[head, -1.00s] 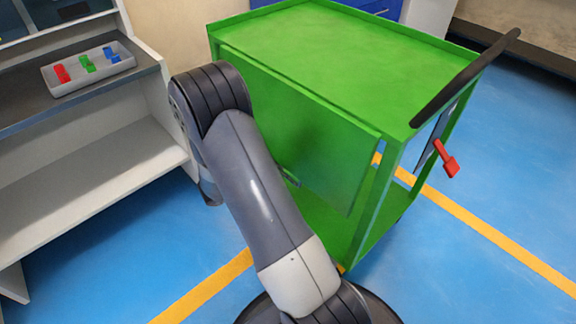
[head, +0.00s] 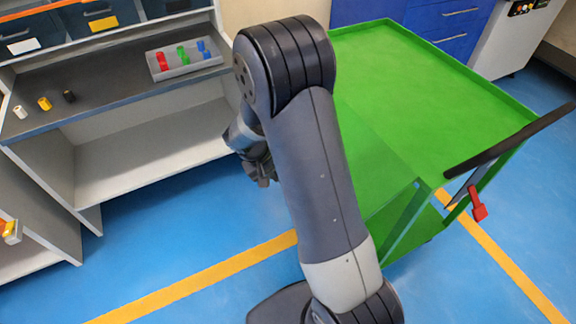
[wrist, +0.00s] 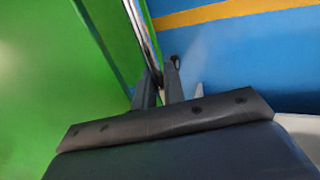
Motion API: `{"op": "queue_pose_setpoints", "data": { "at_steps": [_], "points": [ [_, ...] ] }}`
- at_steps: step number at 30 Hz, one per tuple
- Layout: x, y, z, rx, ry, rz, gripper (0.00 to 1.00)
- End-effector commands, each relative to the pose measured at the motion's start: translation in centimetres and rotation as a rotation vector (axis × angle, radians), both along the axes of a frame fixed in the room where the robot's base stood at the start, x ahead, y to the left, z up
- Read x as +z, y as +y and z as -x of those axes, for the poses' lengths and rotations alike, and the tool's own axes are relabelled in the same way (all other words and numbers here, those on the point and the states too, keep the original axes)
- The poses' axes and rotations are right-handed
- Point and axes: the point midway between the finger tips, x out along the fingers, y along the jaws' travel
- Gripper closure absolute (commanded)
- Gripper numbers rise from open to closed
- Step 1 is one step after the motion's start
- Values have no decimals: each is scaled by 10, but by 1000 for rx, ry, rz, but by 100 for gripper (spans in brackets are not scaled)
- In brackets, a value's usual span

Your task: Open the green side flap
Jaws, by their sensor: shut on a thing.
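The green cart (head: 430,85) stands right of centre in the head view. Its green side flap (head: 385,155) is tilted out and up from the cart's near side, close to the level of the top. My arm hides much of it. In the wrist view, the flap's green face (wrist: 60,70) fills the left, with a shiny metal bar handle (wrist: 143,35) along it. My gripper (wrist: 160,85) is shut on this bar, one finger on each side. In the head view, my gripper (head: 264,172) shows left of my forearm, partly hidden.
A shelf unit (head: 150,150) stands at the left, with a grey tray (head: 190,66) of coloured pieces on it. The cart's black push handle (head: 510,140) and a red lever (head: 478,204) are at the right. Blue floor (head: 190,235) lies open between shelf and cart.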

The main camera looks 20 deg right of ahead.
Motion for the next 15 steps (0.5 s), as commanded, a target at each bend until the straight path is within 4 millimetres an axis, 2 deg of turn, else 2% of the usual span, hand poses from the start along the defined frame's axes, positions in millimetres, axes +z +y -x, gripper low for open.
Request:
{"op": "queue_pose_setpoints", "data": {
  "at_steps": [1, 9, 15],
  "points": [
    [20, 5, 1, -2, 5, -37, 100],
    [68, 25, 4, -4, 33, -237, 100],
    [99, 33, 5, -5, 51, -371, 100]
  ]
}}
